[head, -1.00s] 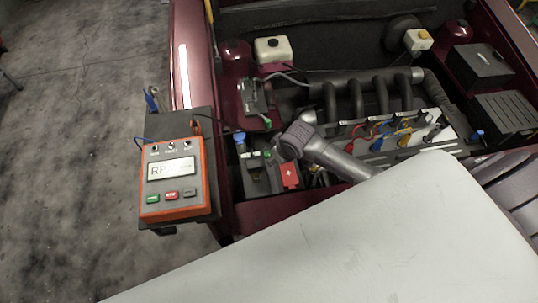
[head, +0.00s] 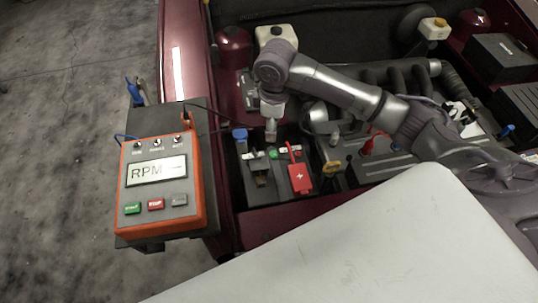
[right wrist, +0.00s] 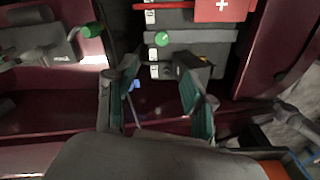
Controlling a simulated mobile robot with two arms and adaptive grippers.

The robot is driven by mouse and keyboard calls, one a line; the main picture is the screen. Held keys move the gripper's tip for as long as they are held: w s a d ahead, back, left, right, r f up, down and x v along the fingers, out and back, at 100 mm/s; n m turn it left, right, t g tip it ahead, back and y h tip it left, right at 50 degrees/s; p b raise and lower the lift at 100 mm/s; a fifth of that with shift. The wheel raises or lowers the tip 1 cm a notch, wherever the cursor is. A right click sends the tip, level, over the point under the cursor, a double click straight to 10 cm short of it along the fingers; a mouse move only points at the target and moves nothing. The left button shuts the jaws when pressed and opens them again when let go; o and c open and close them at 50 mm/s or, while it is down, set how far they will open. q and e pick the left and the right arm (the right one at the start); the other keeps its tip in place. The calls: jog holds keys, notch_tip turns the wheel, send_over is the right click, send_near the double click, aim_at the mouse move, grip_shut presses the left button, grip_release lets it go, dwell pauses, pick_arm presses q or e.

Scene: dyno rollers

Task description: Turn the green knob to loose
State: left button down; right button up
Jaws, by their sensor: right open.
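A round green knob (head: 272,153) sits on top of the black battery (head: 262,191), and it also shows in the right wrist view (right wrist: 162,38). A second green knob (right wrist: 92,30) is at the end of a grey part at the upper left of the right wrist view. In the head view that one seems hidden behind my right arm. My right gripper (head: 271,130) points down just behind the battery. In the right wrist view its two fingers (right wrist: 157,95) are apart with nothing held between them. My left gripper is out of view.
A blue cap (head: 239,135) stands left of the gripper. A red cover (head: 300,178) lies on the battery's right side. An orange RPM box (head: 160,185) sits at the left on the car's edge. A white panel (head: 340,245) fills the lower front.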

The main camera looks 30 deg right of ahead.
send_over(274, 154)
notch_tip(274, 154, down, 6)
jog(key=shift+s+a+f, duration=0.1)
jog(key=shift+s+f, duration=0.05)
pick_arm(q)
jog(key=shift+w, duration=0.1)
pick_arm(e)
jog(key=f, duration=0.7)
jog(key=shift+w, duration=0.25)
pick_arm(q)
jog(key=shift+p, duration=0.3)
pick_arm(e)
grip_shut()
